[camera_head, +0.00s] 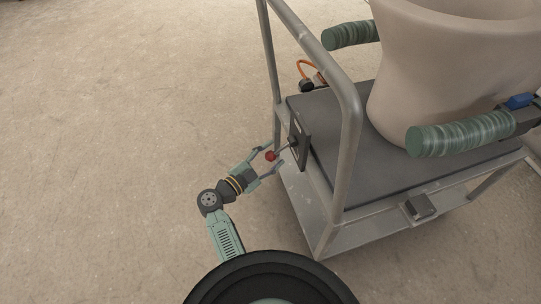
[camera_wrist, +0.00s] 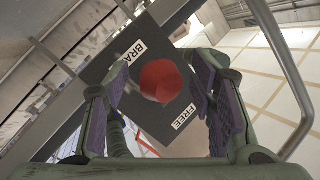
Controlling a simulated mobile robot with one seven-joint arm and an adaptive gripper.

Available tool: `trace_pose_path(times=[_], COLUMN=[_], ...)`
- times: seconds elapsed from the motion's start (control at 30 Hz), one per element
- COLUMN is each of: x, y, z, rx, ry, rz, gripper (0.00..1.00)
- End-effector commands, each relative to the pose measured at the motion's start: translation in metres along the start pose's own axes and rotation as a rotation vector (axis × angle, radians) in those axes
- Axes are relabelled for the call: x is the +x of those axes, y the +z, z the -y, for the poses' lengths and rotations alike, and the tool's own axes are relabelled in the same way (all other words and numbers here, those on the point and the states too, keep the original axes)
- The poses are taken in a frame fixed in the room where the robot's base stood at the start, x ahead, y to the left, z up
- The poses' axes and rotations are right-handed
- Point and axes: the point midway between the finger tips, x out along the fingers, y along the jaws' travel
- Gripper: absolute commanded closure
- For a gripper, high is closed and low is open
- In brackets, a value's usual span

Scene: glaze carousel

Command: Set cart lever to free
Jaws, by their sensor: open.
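The cart lever ends in a red ball knob (camera_head: 271,156) and sits on a dark plate (camera_head: 299,145) at the near end of the metal cart (camera_head: 345,120). In the wrist view the red knob (camera_wrist: 161,81) lies between my fingers, with the label BRAKE, partly hidden, (camera_wrist: 133,52) at upper left and the label FREE (camera_wrist: 184,117) at lower right. The knob is nearer the BRAKE side. My gripper (camera_head: 268,158) is open, with one finger on each side of the knob. I cannot tell whether either finger touches it.
A large beige vessel (camera_head: 440,70) stands on the cart's dark top. Green ribbed cylinders (camera_head: 455,137) stick out beside it. The floor (camera_head: 110,120) to the left is clear.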

Motion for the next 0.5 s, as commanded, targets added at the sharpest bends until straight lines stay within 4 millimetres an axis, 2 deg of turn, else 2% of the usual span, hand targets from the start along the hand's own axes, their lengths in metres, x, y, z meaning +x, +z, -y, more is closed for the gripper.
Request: trace_pose_path(times=[0.13,0.5], x=[-0.0002,-0.0004], y=[0.0000,0.0000], z=[0.0000,0.0001], rx=[0.000,0.000], ry=[0.000,0.000], rz=[0.000,0.000], gripper=[0.51,0.75])
